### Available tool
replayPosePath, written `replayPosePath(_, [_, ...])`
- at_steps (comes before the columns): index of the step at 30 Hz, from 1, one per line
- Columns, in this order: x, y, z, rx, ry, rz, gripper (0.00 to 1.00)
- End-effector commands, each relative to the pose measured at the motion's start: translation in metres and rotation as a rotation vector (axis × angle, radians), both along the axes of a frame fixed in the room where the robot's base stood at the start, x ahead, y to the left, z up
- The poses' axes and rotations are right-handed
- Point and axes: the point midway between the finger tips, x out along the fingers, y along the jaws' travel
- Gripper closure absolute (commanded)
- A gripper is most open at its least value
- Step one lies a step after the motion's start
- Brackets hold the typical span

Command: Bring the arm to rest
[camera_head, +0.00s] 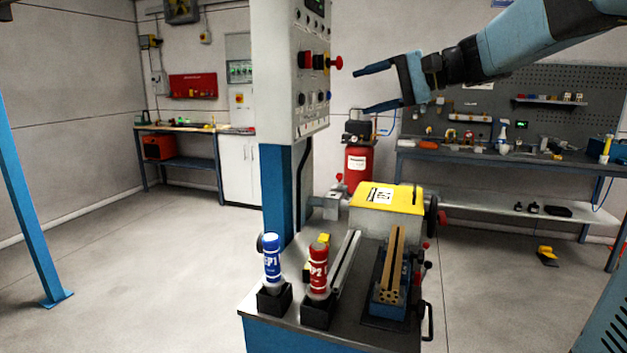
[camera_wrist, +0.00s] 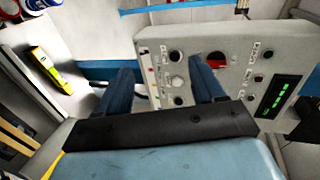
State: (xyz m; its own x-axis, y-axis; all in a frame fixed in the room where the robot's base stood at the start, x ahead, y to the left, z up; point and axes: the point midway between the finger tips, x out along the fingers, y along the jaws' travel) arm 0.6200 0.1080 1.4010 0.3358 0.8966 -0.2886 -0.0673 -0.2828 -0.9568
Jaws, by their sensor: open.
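My arm reaches in from the upper right in the head view, with my gripper (camera_head: 378,87) held in the air just right of the grey control panel (camera_head: 277,75). The gripper is open, its two blue fingers apart and nothing between them. In the wrist view my gripper (camera_wrist: 165,88) points toward the control panel (camera_wrist: 225,45), which carries a red knob (camera_wrist: 216,60), several dark buttons and a lit green display (camera_wrist: 279,96). I cannot tell whether a fingertip touches the panel.
Below the gripper stands a bench (camera_head: 345,335) with a blue bottle (camera_head: 271,258), a red bottle (camera_head: 318,268) and a yellow-topped machine (camera_head: 387,198). A red tank (camera_head: 357,165) and a workbench (camera_head: 480,158) stand behind. Open floor (camera_head: 150,270) lies left.

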Motion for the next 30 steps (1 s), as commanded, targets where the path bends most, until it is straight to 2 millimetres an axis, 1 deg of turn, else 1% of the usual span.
replayPosePath(1, [-0.020,0.002,-0.015,-0.075,0.011,-0.002,0.32])
replayPosePath(3, [-0.044,0.001,-0.040,-0.185,0.024,-0.008,0.32])
replayPosePath(5, [-0.064,-0.002,-0.060,-0.279,0.031,-0.012,0.32])
replayPosePath(6, [-0.077,-0.005,-0.073,-0.342,0.035,-0.013,0.32])
replayPosePath(8, [-0.096,-0.010,-0.092,-0.438,0.032,-0.017,0.32])
replayPosePath(9, [-0.108,-0.015,-0.105,-0.501,0.030,-0.021,0.32])
replayPosePath(12, [-0.138,-0.030,-0.135,-0.660,0.014,-0.029,0.32])
replayPosePath(15, [-0.165,-0.047,-0.163,-0.819,-0.014,-0.033,0.32])
replayPosePath(18, [-0.189,-0.066,-0.187,-0.972,-0.054,-0.036,0.32])
replayPosePath(21, [-0.207,-0.083,-0.205,-1.101,-0.097,-0.039,0.32])
replayPosePath(24, [-0.219,-0.096,-0.216,-1.198,-0.135,-0.039,0.32])
replayPosePath(27, [-0.226,-0.104,-0.223,-1.258,-0.159,-0.038,0.32])
replayPosePath(30, [-0.228,-0.108,-0.225,-1.284,-0.170,-0.037,0.32])
